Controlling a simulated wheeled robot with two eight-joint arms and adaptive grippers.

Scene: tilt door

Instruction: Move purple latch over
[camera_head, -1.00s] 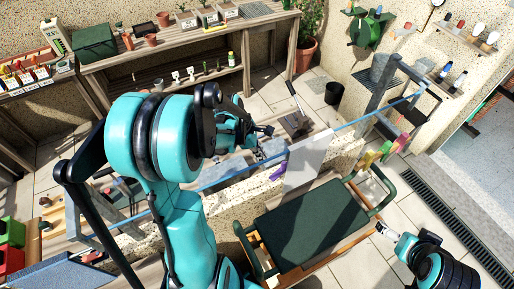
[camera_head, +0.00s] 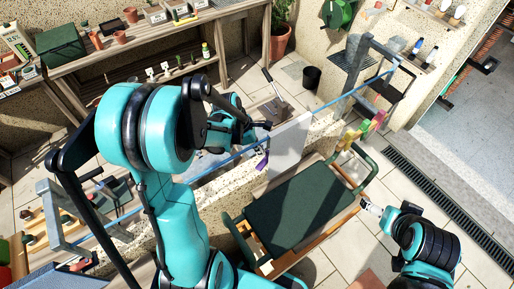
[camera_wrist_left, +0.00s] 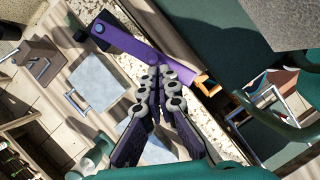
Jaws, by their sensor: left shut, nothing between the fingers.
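The purple latch (camera_wrist_left: 150,45) is a flat bar that runs diagonally across the top of the left wrist view, with a round dark pivot near its upper left end. In the head view it is a small purple piece (camera_head: 262,161) by the left edge of the pale panel (camera_head: 290,142) on the blue rail. My left gripper (camera_wrist_left: 166,75) is shut and empty, its fingertips overlapping the latch's lower edge in view; I cannot tell whether they touch. In the head view, my left gripper (camera_head: 266,126) is just above the latch. My right gripper (camera_head: 366,205) is low at the right, its fingers too small to judge.
A dark green-topped cart (camera_head: 300,208) stands in front of the panel. A wooden workbench (camera_head: 150,55) with pots is behind. A blue rail (camera_head: 345,97) crosses between grey stands. Paved floor (camera_head: 340,240) is open around my right arm.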

